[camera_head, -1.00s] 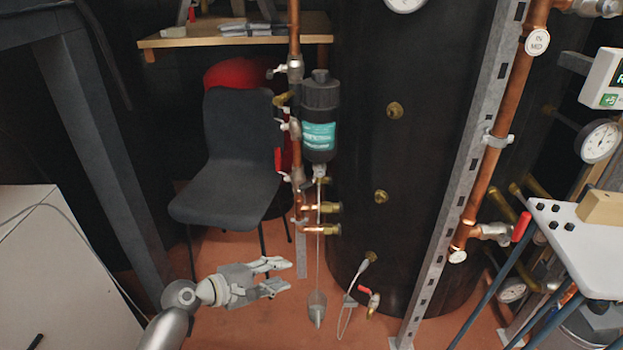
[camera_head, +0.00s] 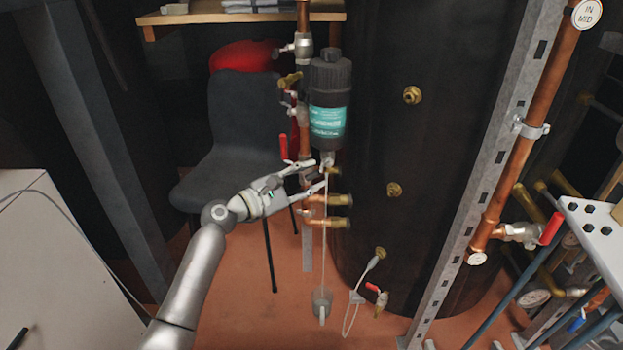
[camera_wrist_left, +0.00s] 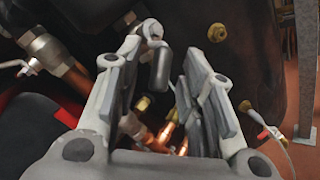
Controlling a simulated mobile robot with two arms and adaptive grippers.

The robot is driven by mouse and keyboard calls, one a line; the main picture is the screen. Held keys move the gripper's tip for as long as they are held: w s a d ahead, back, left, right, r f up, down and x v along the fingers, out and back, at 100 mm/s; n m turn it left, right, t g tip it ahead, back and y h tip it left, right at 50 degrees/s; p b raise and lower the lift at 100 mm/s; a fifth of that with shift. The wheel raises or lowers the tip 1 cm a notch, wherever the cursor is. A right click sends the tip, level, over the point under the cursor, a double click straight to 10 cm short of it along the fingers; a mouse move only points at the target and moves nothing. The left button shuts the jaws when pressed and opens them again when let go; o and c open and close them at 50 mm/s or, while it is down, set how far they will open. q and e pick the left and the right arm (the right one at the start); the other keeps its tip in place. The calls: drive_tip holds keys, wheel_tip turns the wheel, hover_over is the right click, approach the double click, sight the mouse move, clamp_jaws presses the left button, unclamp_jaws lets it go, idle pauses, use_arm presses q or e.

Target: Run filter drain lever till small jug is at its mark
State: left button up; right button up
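The black filter (camera_head: 330,95) with a teal label hangs on the copper pipe in the head view. Its drain valve (camera_head: 327,159) is at the bottom, and a thin clear hose (camera_head: 324,230) runs down from it to the small jug (camera_head: 322,302) on the floor. The jug's mark and level are too small to read. My left gripper (camera_head: 320,176) is open just below and beside the drain valve. In the left wrist view a grey lever (camera_wrist_left: 161,66) shows between the open fingers (camera_wrist_left: 155,85); I cannot tell whether they touch it. My right gripper is not in view.
Copper pipes with a red-handled valve (camera_head: 284,147) run close to my left gripper. A dark tank (camera_head: 430,130) stands at the right, and a chair (camera_head: 235,150) behind. Brass stubs (camera_head: 338,200) lie just below the gripper.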

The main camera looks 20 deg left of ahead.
use_arm(q)
drive_tip(key=shift+w+d, duration=0.4)
drive_tip(key=shift+w, duration=0.2)
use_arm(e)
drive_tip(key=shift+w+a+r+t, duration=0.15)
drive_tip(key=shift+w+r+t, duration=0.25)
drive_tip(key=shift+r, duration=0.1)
